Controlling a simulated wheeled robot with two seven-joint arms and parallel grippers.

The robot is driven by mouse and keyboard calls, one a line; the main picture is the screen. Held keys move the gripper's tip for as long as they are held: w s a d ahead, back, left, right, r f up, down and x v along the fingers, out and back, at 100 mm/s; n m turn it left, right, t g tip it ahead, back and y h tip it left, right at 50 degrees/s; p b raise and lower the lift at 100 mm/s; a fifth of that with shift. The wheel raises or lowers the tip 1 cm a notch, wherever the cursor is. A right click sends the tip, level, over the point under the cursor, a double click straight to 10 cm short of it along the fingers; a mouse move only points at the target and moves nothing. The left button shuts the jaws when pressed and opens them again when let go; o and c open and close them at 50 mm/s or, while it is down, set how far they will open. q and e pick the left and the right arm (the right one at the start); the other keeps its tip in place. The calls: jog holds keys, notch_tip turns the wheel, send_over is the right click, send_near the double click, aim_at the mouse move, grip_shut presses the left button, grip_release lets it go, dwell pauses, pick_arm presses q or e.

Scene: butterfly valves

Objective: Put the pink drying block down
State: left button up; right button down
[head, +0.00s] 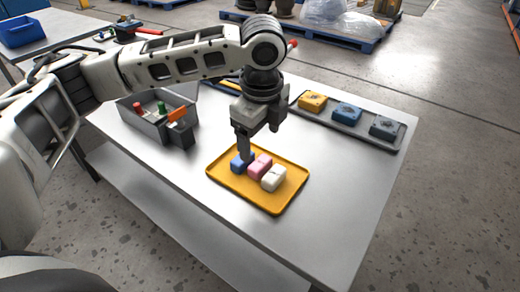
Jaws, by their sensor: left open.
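The pink drying block (260,168) rests in the yellow tray (276,208), between a blue block (238,166) on its left and a white block (273,180) on its right. My left gripper (246,154) points down over the tray, its fingers by the blue and pink blocks. It is open; the fingers overlap the blocks in the picture, and I cannot tell whether they touch them. Part of the blue block is hidden behind the fingers. My right gripper is not in view.
A dark tray (330,118) at the back of the metal table (340,190) holds yellow (312,102), blue (347,112) and grey (384,127) pieces. A grey toolbox (150,125) stands at the left. The tabletop right of the yellow tray is clear.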

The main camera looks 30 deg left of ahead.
pick_arm(q)
jog(key=r, duration=0.4)
jog(key=shift+s+d+r, duration=0.15)
jog(key=shift+s+r, duration=0.1)
